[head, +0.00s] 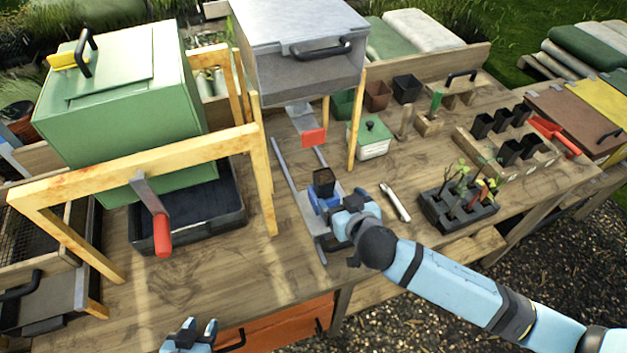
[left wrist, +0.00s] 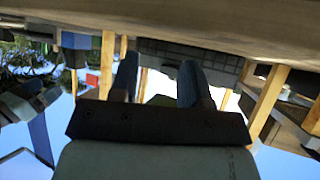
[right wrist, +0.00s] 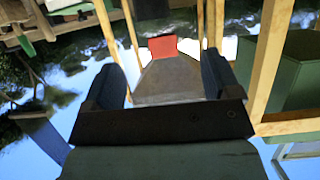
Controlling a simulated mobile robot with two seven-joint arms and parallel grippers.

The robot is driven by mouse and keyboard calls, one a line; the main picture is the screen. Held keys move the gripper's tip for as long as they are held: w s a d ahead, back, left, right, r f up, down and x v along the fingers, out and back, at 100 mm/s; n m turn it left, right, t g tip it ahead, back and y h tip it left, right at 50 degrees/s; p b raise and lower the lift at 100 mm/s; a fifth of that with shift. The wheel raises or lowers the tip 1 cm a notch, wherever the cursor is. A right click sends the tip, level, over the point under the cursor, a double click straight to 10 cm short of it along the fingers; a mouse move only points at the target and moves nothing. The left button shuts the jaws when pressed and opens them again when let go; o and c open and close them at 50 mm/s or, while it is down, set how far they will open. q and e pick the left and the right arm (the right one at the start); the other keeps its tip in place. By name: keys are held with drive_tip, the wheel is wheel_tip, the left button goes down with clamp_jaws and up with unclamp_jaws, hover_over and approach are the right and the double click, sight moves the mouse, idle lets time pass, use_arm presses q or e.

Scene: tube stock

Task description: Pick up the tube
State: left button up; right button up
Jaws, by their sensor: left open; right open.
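The tube looks to be the small dark square pot (head: 323,183) with brown fill, upright on the railed stand of the bench. My right gripper (head: 326,203) is open right at the pot, its blue fingers low at the near side, partly hiding it. In the right wrist view, which looks upside down, a grey-brown tapered surface (right wrist: 170,82) shows between the open fingers; I cannot tell whether it is the pot or something behind. Contact is not clear. My left gripper (head: 191,330) is open and empty at the bench's front edge, far from the pot.
A red-ended plate (head: 314,137) sits behind the pot, under a grey box (head: 300,65). A pale rod (head: 395,202) and a black seedling tray (head: 460,212) lie to the right. A green box (head: 120,100) on a wooden frame stands left. The front bench is clear.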

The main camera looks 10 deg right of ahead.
approach(321, 172)
drive_tip(key=shift+w+a+f, duration=0.25)
drive_tip(key=shift+w, duration=0.3)
drive_tip(key=shift+w+a+f, duration=0.3)
drive_tip(key=shift+w, duration=0.2)
drive_tip(key=x, duration=0.1)
drive_tip(key=b+x, duration=0.1)
drive_tip(key=x, duration=0.1)
drive_tip(key=b+x, duration=0.1)
drive_tip(key=shift+w+d+f, duration=0.2)
drive_tip(key=shift+w+d, duration=0.1)
drive_tip(key=shift+d, duration=0.05)
drive_tip(key=shift+w+a+f, duration=0.1)
drive_tip(key=shift+w+a, duration=0.05)
drive_tip(key=shift+w, duration=0.2)
drive_tip(key=shift+s, duration=0.1)
drive_tip(key=c, duration=1)
drive_tip(key=shift+c, duration=0.5)
